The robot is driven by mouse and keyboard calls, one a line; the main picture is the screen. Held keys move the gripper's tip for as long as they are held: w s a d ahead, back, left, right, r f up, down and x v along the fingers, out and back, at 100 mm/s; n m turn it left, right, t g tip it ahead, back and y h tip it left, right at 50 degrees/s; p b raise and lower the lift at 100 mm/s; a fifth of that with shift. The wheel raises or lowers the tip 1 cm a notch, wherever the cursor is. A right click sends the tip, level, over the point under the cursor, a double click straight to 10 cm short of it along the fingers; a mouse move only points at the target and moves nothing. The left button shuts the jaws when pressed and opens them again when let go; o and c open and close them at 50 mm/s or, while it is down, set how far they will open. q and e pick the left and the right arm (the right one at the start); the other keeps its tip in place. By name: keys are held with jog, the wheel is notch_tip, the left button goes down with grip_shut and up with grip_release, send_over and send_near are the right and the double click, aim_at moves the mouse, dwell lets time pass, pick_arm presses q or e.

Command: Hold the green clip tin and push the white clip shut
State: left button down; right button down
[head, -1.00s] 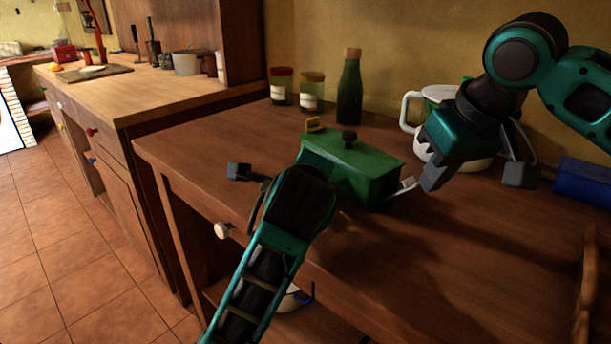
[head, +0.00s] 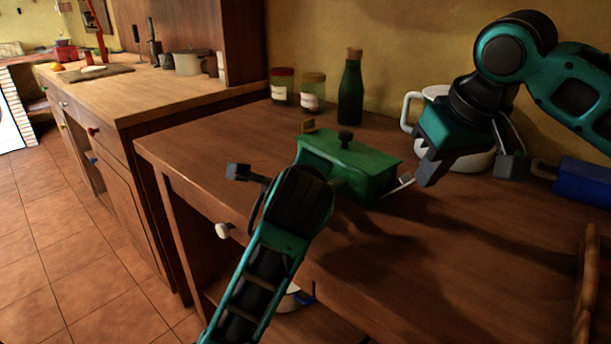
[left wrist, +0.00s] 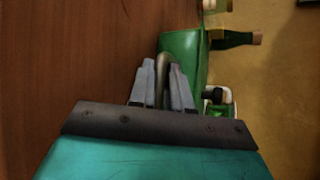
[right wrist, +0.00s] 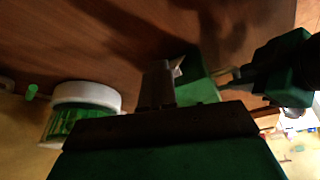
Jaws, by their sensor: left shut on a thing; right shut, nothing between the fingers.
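The green clip tin (head: 345,165) stands on the wooden counter, its lid on with a black knob on top. The white clip (head: 402,185) sticks out at the tin's right end, angled away from the wall. It also shows in the right wrist view (right wrist: 179,67). A yellow clip (head: 309,126) is at the tin's left end. My left gripper (left wrist: 163,88) is shut on the tin's curved handle (left wrist: 168,66) at its near side; in the head view my arm hides this grip. My right gripper (head: 428,176) is shut and empty, just right of the white clip; contact is unclear.
A white pot (head: 472,160) stands behind my right gripper. A dark green bottle (head: 349,92) and two jars (head: 312,92) stand along the wall behind the tin. A blue box (head: 585,183) lies at the right.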

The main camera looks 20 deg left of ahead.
aim_at(402, 181)
pick_arm(q)
jog(key=shift+d+r, duration=0.1)
jog(key=shift+d, duration=0.45)
pick_arm(e)
jog(key=shift+w+a+f, duration=0.1)
jog(key=shift+a+f, duration=0.2)
jog(key=shift+a, duration=0.35)
jog(key=shift+a+f, duration=0.25)
jog(key=shift+a, duration=0.35)
pick_arm(q)
jog(key=shift+a, duration=0.1)
pick_arm(e)
jog(key=shift+w+a, duration=0.35)
jog(key=shift+a, duration=0.25)
pick_arm(q)
jog(key=shift+w+f, duration=0.2)
jog(key=shift+f, duration=0.1)
pick_arm(e)
jog(key=shift+w+d+r, duration=0.1)
jog(key=shift+d+r, duration=0.05)
jog(key=shift+r, duration=1.35)
pick_arm(q)
jog(key=shift+a, duration=0.15)
pick_arm(e)
jog(key=r, duration=0.2)
jog(key=d+r, duration=0.1)
jog(key=r, duration=0.1)
jog(key=shift+r, duration=0.6)
pick_arm(q)
jog(key=shift+a, duration=0.1)
